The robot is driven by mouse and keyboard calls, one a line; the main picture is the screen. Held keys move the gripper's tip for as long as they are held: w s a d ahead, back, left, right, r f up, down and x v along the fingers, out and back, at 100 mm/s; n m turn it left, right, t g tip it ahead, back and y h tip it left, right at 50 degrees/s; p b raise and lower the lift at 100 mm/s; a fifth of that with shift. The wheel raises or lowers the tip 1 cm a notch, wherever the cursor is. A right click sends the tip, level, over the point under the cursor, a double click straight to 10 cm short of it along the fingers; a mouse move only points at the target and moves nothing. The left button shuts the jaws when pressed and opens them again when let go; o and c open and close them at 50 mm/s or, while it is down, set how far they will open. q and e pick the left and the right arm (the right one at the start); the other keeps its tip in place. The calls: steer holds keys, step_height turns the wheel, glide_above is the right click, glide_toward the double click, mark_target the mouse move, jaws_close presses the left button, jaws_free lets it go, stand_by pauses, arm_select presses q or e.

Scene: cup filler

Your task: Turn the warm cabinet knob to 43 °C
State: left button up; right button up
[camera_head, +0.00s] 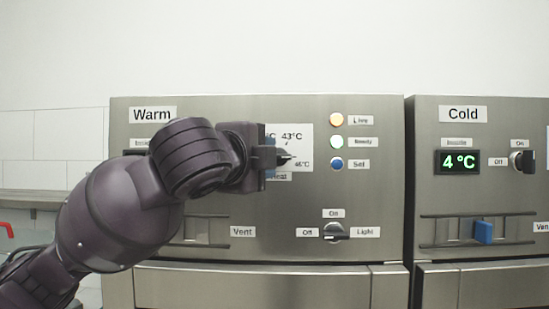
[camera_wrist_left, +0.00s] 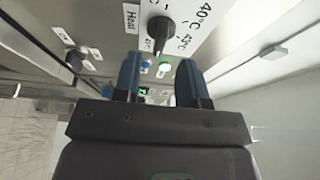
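The warm cabinet (camera_head: 380,190) is a steel front labelled Warm. Its black knob (camera_head: 284,158) sits on a white dial plate (camera_head: 305,140) with a 43 °C mark above it and a 46 °C mark to its right. The wrist view shows the knob (camera_wrist_left: 160,34) just beyond the fingertips, lined up with the gap. My left gripper (camera_head: 276,158) is at the knob; its two blue fingers (camera_wrist_left: 160,62) are apart. I see no clear contact. The exact pointer setting is unclear. My arm hides the cabinet's display. My right gripper is not in view.
A Light switch (camera_head: 337,232) and a Vent slider (camera_head: 196,230) are below. The cold cabinet (camera_head: 470,190), reading 4 °C, stands to the right.

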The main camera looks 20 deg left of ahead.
mark_target(279, 157)
arm_select(q)
steer(key=shift+w+d, duration=0.15)
steer(key=shift+w, duration=1)
steer(key=shift+w+d, duration=0.15)
steer(key=shift+w, duration=0.95)
jaws_close()
